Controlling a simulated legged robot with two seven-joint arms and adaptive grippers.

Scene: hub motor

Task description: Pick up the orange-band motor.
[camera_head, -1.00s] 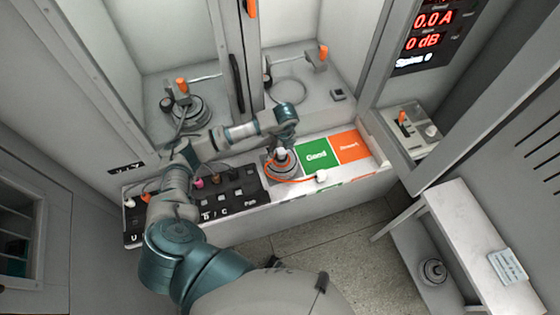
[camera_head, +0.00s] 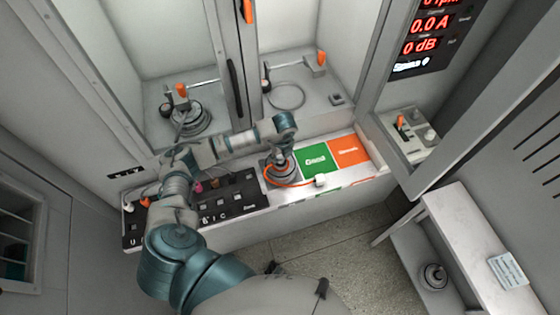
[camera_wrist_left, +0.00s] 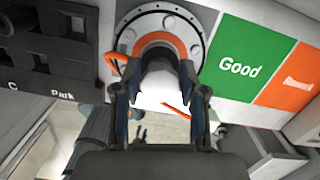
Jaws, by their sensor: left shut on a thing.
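The orange-band motor (camera_head: 284,171) sits on the bench ledge, between the black control panel and the green "Good" square. It is a grey disc with an orange ring around its hub and an orange cable curving to a white connector (camera_head: 320,180). My left gripper (camera_head: 281,154) is above it, pointing down. In the left wrist view, the gripper fingers (camera_wrist_left: 160,95) are shut on the motor's central shaft, with the disc (camera_wrist_left: 197,35) and orange ring showing beyond. The motor appears to rest on the ledge; any gap beneath it is hidden. My right gripper is out of view.
The black control panel (camera_head: 225,205) lies left of the motor. The green "Good" square (camera_head: 315,159) and an orange square (camera_head: 349,151) lie right. Another motor (camera_head: 187,118) stands in the left booth, and one (camera_head: 433,276) on the lower right shelf.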

